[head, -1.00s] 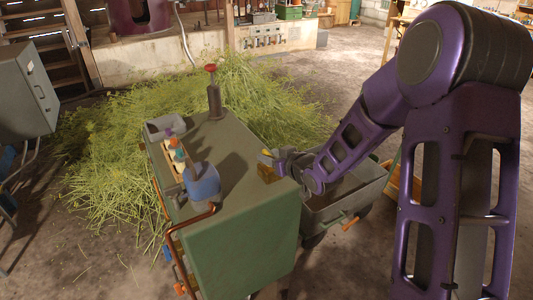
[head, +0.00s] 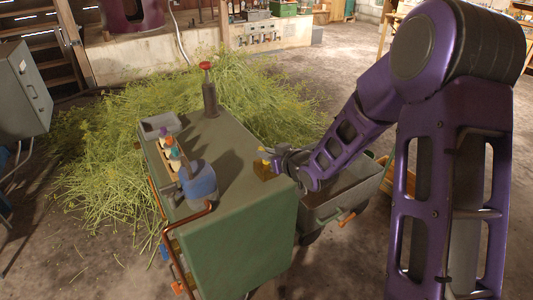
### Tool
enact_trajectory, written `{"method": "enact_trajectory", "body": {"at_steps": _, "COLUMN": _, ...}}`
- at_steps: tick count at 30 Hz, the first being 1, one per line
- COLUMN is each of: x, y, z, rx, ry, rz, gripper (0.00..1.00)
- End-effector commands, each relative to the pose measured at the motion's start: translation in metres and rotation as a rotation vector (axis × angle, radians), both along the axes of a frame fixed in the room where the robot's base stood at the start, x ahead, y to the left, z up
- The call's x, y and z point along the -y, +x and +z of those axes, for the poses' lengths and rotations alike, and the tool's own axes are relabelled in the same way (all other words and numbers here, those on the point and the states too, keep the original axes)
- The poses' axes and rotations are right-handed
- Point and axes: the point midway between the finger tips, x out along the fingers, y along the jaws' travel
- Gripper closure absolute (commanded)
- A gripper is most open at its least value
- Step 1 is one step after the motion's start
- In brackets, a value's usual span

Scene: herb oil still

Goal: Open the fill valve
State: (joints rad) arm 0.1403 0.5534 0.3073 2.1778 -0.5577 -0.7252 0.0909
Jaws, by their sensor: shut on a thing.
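A green cabinet (head: 235,245) stands in the middle of the head view. A dark upright post with a red round top (head: 205,66) rises from its far end; I cannot tell whether this is the fill valve. My gripper (head: 268,154) is over the cabinet's right edge, shut on a small yellow piece (head: 264,150). A brass-coloured block (head: 262,170) sits on the cabinet top just below the jaws. The jaws are small and partly hidden by the wrist, so the exact grip does not show clearly.
A blue jug (head: 199,184), small bottles (head: 172,152) and a grey tray (head: 160,124) line the cabinet's left side, with a copper pipe (head: 187,221) there. A grey cart (head: 355,197) stands at right. Cut herbs (head: 95,180) cover the floor behind and left.

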Motion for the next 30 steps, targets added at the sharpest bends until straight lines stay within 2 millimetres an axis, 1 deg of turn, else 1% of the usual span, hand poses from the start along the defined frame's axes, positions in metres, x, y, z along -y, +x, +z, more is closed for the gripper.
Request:
{"method": "enact_trajectory", "body": {"at_steps": 5, "x": -0.0005, "y": -0.0001, "z": -0.0019, "rx": 0.000, "ry": 0.000, "rz": -0.027, "gripper": 1.00}}
{"method": "enact_trajectory", "body": {"at_steps": 11, "x": -0.0019, "y": -0.0002, "z": -0.0032, "rx": 0.004, "ry": 0.001, "rz": -0.109, "gripper": 1.00}}
{"method": "enact_trajectory", "body": {"at_steps": 30, "x": -0.0041, "y": -0.0009, "z": 0.0036, "rx": -0.001, "ry": -0.003, "rz": -0.570, "gripper": 1.00}}
